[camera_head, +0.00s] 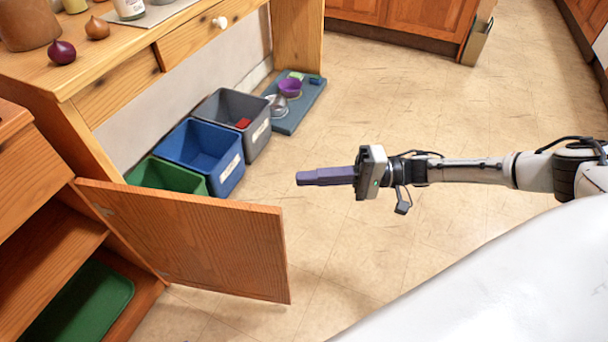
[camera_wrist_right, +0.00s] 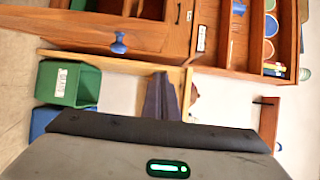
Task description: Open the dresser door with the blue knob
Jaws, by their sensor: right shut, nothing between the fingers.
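The dresser (camera_head: 40,235) stands at the left in the head view. Its wooden door (camera_head: 200,243) stands wide open, swung out over the floor, with its inner face toward the head camera. The blue knob (camera_wrist_right: 119,42) shows on the door's outer face in the right wrist view; in the head view the door hides it. My right gripper (camera_head: 300,177) is shut and empty, in the air to the right of the door and apart from it. Its dark fingers also show in the right wrist view (camera_wrist_right: 160,97). My left gripper is in neither view.
Green (camera_head: 165,177), blue (camera_head: 200,155) and grey (camera_head: 232,122) bins stand under the wooden table (camera_head: 70,80), behind the door. A blue mat (camera_head: 300,112) with bowls lies farther back. The tiled floor around my right arm is clear.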

